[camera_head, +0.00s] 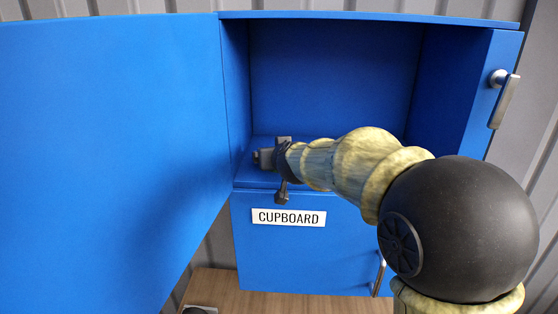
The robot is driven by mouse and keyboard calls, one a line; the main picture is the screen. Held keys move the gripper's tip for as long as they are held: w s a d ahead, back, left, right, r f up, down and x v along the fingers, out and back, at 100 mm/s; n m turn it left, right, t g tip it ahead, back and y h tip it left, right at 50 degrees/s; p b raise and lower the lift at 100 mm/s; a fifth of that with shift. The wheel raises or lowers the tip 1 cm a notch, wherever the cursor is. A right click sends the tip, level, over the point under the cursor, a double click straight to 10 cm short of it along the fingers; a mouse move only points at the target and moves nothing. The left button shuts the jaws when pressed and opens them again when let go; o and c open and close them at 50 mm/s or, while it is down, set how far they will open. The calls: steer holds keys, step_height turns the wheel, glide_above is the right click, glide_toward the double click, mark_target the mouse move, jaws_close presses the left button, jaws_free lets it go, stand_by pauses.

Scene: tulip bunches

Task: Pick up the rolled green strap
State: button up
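No rolled green strap shows in the head view. My gripper (263,158) is at the left of the open blue cupboard (335,68), just above its shelf floor near the front edge. My own wrist and arm hide part of the shelf floor to the right. The fingertips are small and dark here, so I cannot tell whether they are apart or hold anything.
The large blue door (100,150) stands open on the left. A metal handle (504,98) juts out at the upper right. A white CUPBOARD label (289,217) is below the shelf. A wooden surface (270,295) lies at the bottom.

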steer(key=shift+c, duration=0.2)
steer(key=c, duration=1.1)
step_height(320, 180, up, 10)
steer(key=p, duration=0.9)
